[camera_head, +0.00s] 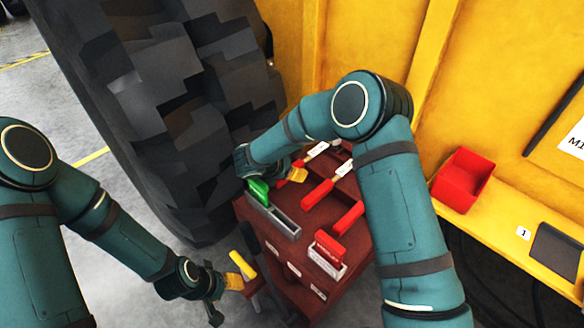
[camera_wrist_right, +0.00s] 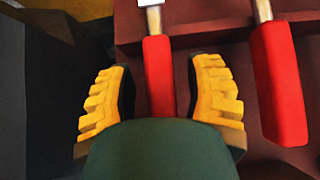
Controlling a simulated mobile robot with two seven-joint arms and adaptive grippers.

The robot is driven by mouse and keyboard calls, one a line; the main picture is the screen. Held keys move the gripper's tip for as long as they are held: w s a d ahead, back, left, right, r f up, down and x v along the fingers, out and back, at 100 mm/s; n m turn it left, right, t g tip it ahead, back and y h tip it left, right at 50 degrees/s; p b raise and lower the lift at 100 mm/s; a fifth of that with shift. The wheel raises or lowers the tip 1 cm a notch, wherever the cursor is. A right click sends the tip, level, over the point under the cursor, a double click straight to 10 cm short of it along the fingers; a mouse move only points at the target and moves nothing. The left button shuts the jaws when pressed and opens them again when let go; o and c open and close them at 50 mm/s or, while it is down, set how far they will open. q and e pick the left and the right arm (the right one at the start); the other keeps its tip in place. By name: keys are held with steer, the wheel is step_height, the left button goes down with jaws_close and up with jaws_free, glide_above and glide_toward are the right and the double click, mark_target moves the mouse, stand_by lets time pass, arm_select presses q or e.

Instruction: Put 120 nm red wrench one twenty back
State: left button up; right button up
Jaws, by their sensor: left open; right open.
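Several red-handled wrenches lie on the dark red top of a cart (camera_head: 290,204). The leftmost wrench (camera_head: 281,183) is partly hidden by my right gripper (camera_head: 292,174). A middle wrench (camera_head: 317,195) and a right one (camera_head: 348,218) lie beside it. White tags on the wrenches are too small to read. In the right wrist view, my open right gripper (camera_wrist_right: 162,105) has one yellow finger on each side of a red handle (camera_wrist_right: 158,75), with gaps visible. Another red handle (camera_wrist_right: 278,85) lies to its right. My left gripper (camera_head: 236,282) is open beside the cart's left side, low down.
A grey tray (camera_head: 285,229) with a green item and a grey holder (camera_head: 328,262) with a red item sit on the cart's near part. A large tyre (camera_head: 170,100) stands left. A red bin (camera_head: 463,180) rests on the yellow ledge (camera_head: 490,224) at right.

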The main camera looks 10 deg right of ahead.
step_height(320, 180, up, 10)
steer(key=shift+r, duration=0.1)
step_height(320, 180, up, 7)
steer(key=p, duration=0.5)
stand_by(0.5)
